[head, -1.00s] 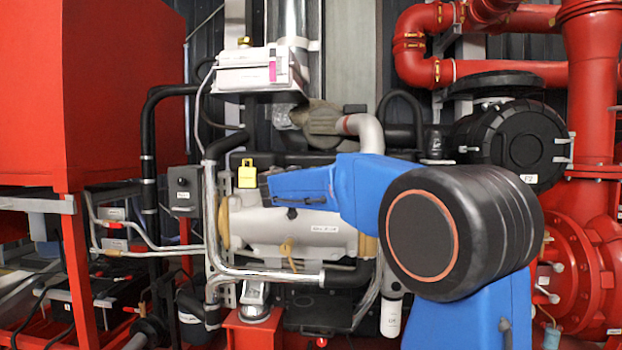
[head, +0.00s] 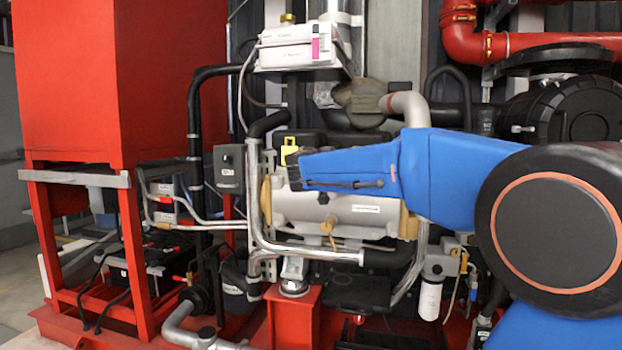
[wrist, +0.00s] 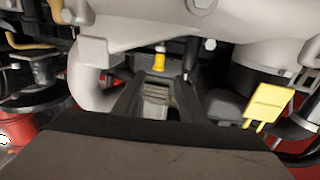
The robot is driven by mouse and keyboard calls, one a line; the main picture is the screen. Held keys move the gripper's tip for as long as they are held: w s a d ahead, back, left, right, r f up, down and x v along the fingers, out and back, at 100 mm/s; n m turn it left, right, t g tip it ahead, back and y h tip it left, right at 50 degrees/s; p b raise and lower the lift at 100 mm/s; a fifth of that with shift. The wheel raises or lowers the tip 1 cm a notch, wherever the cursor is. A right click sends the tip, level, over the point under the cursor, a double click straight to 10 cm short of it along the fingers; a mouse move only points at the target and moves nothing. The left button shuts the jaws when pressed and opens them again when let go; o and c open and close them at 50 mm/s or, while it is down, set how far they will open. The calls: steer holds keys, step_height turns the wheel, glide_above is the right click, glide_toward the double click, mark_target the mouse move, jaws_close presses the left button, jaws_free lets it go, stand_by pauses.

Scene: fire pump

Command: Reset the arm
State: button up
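My arm (head: 445,175) is blue with a large black round joint and reaches across the right of the head view, in front of the engine. My gripper is not distinguishable in the head view. In the wrist view my gripper (wrist: 158,85) shows as two dark fingers with a gap between them, and a grey ribbed part shows through the gap. I see nothing held. The wrist view looks in among grey engine parts, with a small yellow cap (wrist: 160,60) beyond the fingers and a yellow tag-like part (wrist: 268,103) to the right.
The beige engine cylinder (head: 345,212) and silver pipes (head: 300,252) are behind my arm. A red cabinet (head: 120,80) stands at left, a white box (head: 298,48) sits above, and red piping (head: 540,42) is at upper right. Open floor (head: 20,285) shows at far left.

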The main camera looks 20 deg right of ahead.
steer(key=s+d+f+n+g+y, duration=0.1)
steer(key=s+f+n+g+y, duration=0.15)
steer(key=s+f, duration=0.85)
steer(key=s+d+f+n+g+y, duration=0.15)
steer(key=s+f+g, duration=0.25)
steer(key=s+f, duration=0.65)
steer(key=s+a+f+n+y, duration=0.1)
steer(key=s+a+f, duration=0.3)
steer(key=s, duration=0.4)
steer(key=s+a+f+n+g+y, duration=0.1)
steer(key=s+a+f+n+y, duration=0.1)
steer(key=s+a+f+y, duration=0.2)
steer(key=s+a+f+n+g+y, duration=0.1)
steer(key=s+a+f+y, duration=0.2)
steer(key=s+f, duration=0.6)
steer(key=s+a, duration=0.2)
steer(key=s, duration=0.1)
steer(key=shift+s+n, duration=0.25)
steer(key=shift+n, duration=0.05)
